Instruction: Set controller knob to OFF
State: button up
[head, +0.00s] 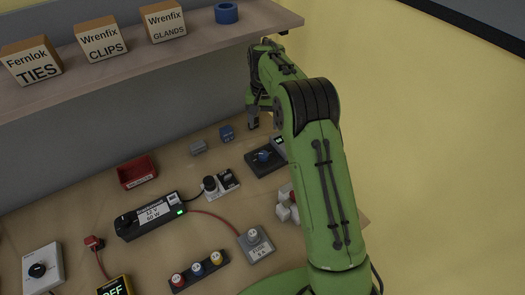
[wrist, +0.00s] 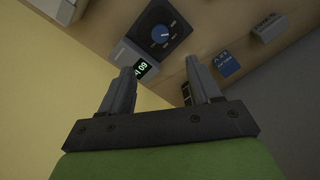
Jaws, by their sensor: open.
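A dark square controller (head: 255,168) with a blue knob (head: 263,156) sits on the bench at its right side, partly hidden by my arm. In the wrist view, the controller's knob (wrist: 160,34) shows with a light pointer line, and a small lit display (wrist: 141,68) is beside the panel; its text is too small to read surely. My gripper (head: 264,113) is open and empty, above and behind the controller. In the wrist view, my gripper's two fingers (wrist: 157,72) are spread apart, with the knob beyond the fingertips and not touched.
A blue block (head: 227,133) and a grey block (head: 198,147) lie near the controller. A black power unit (head: 148,217), a red bin (head: 137,171) and a white box with a black knob (head: 42,271) stand further left. A shelf (head: 200,42) with labelled boxes overhangs the back.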

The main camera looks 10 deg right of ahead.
aim_at(264, 155)
notch_tip(264, 155, down, 16)
jog(key=shift+r, duration=0.25)
jog(key=c, duration=1)
jog(key=shift+d+f+n+b, duration=0.1)
jog(key=shift+f+n+b, duration=0.05)
jog(key=shift+n+b, duration=0.65)
jog(key=shift+c, duration=0.2)
jog(key=n, duration=0.2)
jog(key=shift+n+b, duration=0.3)
jog(key=shift+b, duration=0.1)
jog(key=shift+r+n, duration=0.2)
jog(key=shift+n, duration=0.2)
